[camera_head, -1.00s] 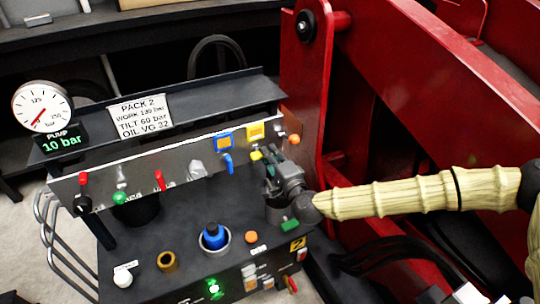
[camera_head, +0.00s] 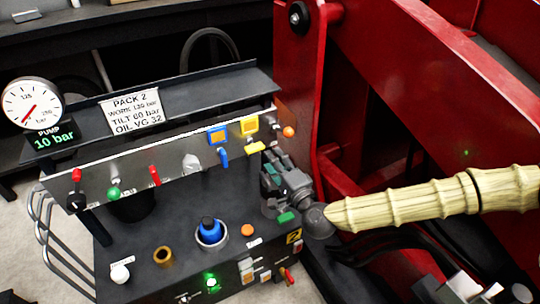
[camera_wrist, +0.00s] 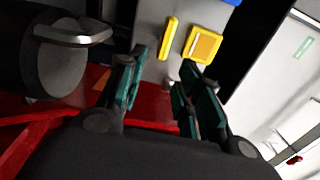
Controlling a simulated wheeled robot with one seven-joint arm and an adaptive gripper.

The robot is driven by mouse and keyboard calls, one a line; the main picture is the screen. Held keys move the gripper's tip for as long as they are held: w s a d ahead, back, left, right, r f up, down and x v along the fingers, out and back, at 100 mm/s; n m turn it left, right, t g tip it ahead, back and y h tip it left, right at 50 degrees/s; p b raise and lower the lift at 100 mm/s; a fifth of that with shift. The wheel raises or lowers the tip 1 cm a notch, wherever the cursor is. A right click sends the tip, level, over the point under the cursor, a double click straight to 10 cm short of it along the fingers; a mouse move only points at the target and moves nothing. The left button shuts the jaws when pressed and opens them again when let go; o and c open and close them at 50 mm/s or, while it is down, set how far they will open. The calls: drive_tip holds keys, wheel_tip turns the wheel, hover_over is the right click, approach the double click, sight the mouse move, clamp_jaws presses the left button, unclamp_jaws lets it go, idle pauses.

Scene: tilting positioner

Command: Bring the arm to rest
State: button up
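My gripper (camera_head: 268,168) is at the right end of the control stand, just in front of its upright valve panel (camera_head: 135,175). In the wrist view my gripper (camera_wrist: 160,90) has its two green-edged fingers spread with a gap between them and nothing held. Beyond the fingers are a yellow lever (camera_wrist: 169,38) and a yellow square tag (camera_wrist: 203,45). In the head view the yellow lever (camera_head: 255,148) is just above the fingers. I cannot tell whether a finger touches it. My arm (camera_head: 430,203) reaches in from the right.
A blue lever (camera_head: 223,158), a red lever (camera_head: 155,175) and a green-knobbed lever (camera_head: 114,193) stand along the panel. A blue cap (camera_head: 210,230) sits on the deck. The pump gauge (camera_head: 32,104) reads low, its display 10 bar. A red steel frame (camera_head: 300,90) stands close on the right.

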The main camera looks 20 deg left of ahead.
drive_tip(key=shift+s+d, duration=0.2)
drive_tip(key=shift+d, duration=0.1)
drive_tip(key=shift+s, duration=0.15)
drive_tip(key=s+d+f+n+g+h+p, duration=0.35)
drive_tip(key=s+d+f+p, duration=0.35)
drive_tip(key=s+d, duration=0.35)
drive_tip(key=s+d+f+n+g+h+p, duration=0.3)
drive_tip(key=s+d+f+g+h+p, duration=0.25)
drive_tip(key=s+d, duration=0.5)
drive_tip(key=s+d+f+g+h+p, duration=0.1)
drive_tip(key=s+d, duration=0.3)
drive_tip(key=d, duration=0.4)
drive_tip(key=s+d+f+n+h+p, duration=0.1)
drive_tip(key=s+d+h+p, duration=0.1)
drive_tip(key=s+d, duration=0.2)
drive_tip(key=s+d+g+h+p, duration=0.1)
drive_tip(key=s+d, duration=0.3)
drive_tip(key=d, duration=0.7)
drive_tip(key=shift+d+f+g+h+p, duration=0.3)
drive_tip(key=shift+f+h, duration=0.1)
